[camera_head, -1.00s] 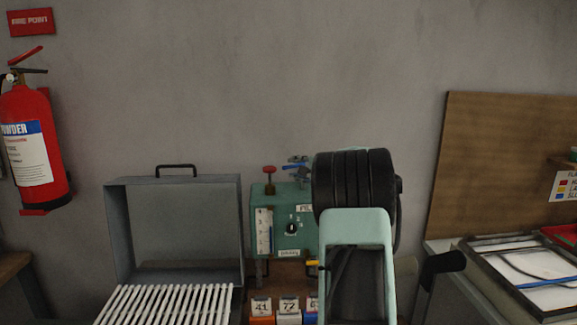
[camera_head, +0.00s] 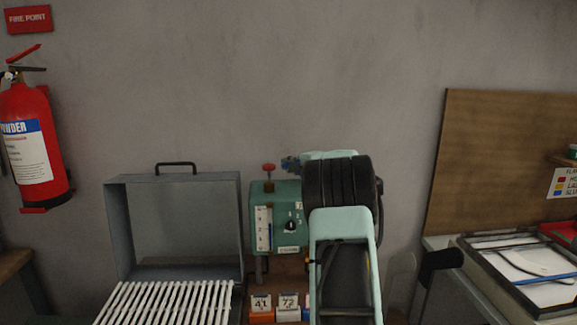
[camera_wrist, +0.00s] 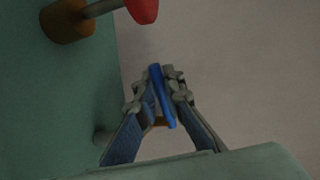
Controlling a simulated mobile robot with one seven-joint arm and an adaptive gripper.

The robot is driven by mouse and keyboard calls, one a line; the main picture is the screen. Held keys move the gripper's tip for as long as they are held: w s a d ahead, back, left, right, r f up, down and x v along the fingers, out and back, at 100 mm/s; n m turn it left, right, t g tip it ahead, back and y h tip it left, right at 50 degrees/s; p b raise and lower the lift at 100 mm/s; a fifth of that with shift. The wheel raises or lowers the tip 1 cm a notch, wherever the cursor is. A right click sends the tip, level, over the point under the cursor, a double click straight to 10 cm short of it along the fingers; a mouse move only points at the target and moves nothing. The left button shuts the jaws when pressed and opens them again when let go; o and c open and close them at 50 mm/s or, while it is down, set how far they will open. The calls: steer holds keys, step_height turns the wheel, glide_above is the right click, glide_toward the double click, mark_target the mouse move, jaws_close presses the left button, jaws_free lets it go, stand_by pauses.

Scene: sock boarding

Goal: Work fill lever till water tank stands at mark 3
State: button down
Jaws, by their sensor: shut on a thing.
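The water tank is a green box (camera_head: 263,190) on the bench against the wall, with a white gauge strip (camera_head: 263,228) on its front left. The gauge's level is too small to read. A dark dial (camera_head: 291,226) sits right of the gauge. My gripper (camera_head: 290,163) is at the tank's top right, largely hidden by my arm. In the wrist view my gripper (camera_wrist: 163,85) is shut on a slim blue lever (camera_wrist: 162,98), held between both fingertips beside the green tank wall (camera_wrist: 65,110). The lever's base is hidden.
A red knob (camera_head: 268,167) stands on the tank top, close to my gripper. A grey open-lidded box (camera_head: 175,225) with white slats (camera_head: 165,303) is to the left. Numbered blocks (camera_head: 261,306) stand in front of the tank. A framed tray (camera_head: 525,275) lies at right.

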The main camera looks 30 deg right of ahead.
steer(key=shift+f+b, duration=0.1)
steer(key=shift+b, duration=0.3)
steer(key=shift+w+f+m+h+b, duration=0.2)
steer(key=shift+m+h+b, duration=0.25)
steer(key=shift+b, duration=0.7)
steer(key=h+b, duration=0.1)
steer(key=b, duration=0.1)
steer(key=m+h+b, duration=0.1)
steer(key=b, duration=0.1)
steer(key=shift+w+m+h, duration=0.25)
steer(key=shift+w, duration=0.15)
steer(key=shift+w+m+g+h+b, duration=0.3)
steer(key=shift+m+h+b, duration=0.35)
steer(key=shift+b, duration=0.4)
steer(key=shift+w+d+r+m+g+h+b, duration=0.15)
steer(key=shift+m+g+h, duration=0.15)
steer(key=shift+m+h, duration=0.3)
steer(key=shift+w+d+r+m+g+h+b, duration=0.15)
steer(key=shift+m+g+h, duration=0.2)
steer(key=shift+h, duration=0.4)
steer(key=c, duration=2)
jaws_free()
steer(key=shift+c, duration=0.2)
